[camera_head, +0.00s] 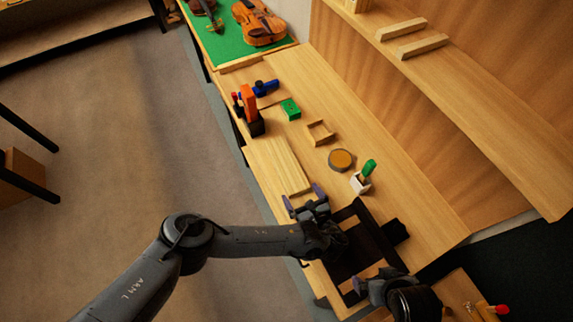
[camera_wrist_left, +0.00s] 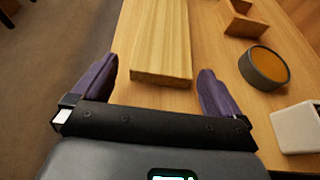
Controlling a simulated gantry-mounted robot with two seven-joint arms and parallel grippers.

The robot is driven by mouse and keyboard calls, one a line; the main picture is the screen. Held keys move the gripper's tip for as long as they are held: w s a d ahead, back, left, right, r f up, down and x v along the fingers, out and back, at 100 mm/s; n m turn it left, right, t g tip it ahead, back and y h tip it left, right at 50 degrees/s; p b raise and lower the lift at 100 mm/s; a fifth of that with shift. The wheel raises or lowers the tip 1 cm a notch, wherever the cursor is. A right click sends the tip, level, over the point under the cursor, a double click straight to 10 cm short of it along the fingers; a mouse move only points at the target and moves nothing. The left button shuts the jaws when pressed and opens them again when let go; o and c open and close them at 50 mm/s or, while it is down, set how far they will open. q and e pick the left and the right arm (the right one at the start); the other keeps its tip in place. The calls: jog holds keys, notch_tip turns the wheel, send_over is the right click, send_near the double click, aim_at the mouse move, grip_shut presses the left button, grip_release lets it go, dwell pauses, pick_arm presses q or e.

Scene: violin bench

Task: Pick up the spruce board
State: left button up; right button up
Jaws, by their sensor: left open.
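The spruce board (camera_head: 273,163) is a pale, thick wooden board lying flat along the bench's left edge. Its near end faces my left gripper, and it also shows in the left wrist view (camera_wrist_left: 163,40). My left gripper (camera_head: 303,196) is open and empty at that near end. In the left wrist view, its two purple fingers (camera_wrist_left: 157,70) stand apart on either side of the board's end, with gaps on both sides. I cannot tell their height above the board. My right gripper (camera_head: 360,287) is partly visible at the bottom; its jaw opening is unclear.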

aim_at(296, 185)
pick_arm(q)
jog(key=shift+x, duration=2.5)
jog(key=shift+w+d+r, duration=0.1)
jog(key=shift+r, duration=0.05)
jog(key=shift+c, duration=0.5)
jog(key=c, duration=0.8)
